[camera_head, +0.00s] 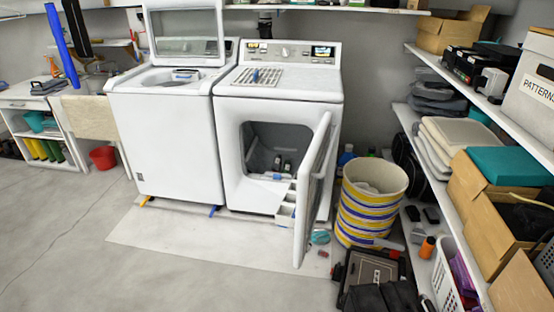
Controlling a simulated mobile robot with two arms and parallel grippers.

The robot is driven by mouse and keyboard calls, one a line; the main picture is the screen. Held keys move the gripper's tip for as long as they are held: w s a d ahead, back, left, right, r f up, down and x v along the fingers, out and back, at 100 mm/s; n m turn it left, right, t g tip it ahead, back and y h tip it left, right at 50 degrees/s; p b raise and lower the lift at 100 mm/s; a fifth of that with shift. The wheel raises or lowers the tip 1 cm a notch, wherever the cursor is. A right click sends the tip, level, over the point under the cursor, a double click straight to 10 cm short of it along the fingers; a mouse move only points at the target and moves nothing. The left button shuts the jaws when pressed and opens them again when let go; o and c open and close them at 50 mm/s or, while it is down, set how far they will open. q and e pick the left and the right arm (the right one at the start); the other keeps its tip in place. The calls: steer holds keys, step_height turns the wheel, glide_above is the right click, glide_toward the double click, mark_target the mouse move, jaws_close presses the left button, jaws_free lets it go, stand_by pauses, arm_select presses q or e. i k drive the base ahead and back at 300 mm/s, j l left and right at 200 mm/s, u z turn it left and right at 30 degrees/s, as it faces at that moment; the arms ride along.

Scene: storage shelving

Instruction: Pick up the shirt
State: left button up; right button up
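I cannot make out a shirt for certain in this view. The dryer (277,95) on the right of the pair has its front door (314,190) swung open, and small dark and white items lie inside its drum opening (280,165). The washer (165,140) beside it has its lid (187,32) raised; the bottom of its tub is hidden. A yellow, blue and white striped hamper (366,215) stands right of the dryer door, with something pale inside that I cannot identify. Neither of my grippers shows.
Loaded shelves (462,212) line the right side. A dark case (372,270) and small items clutter the floor near the hamper. A sink (88,115), a red bucket (103,157) and a white cabinet (25,103) stand at left. The floor (70,250) at front left is clear.

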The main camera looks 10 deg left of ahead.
mark_target(277, 158)
steer(key=i+j+z, duration=0.3)
steer(key=j, duration=0.25)
steer(key=i+j+z, duration=0.3)
steer(key=j, duration=0.35)
steer(key=i+j+z, duration=0.35)
steer(key=j, duration=0.35)
steer(key=i+j+z, duration=0.15)
steer(key=j, duration=0.2)
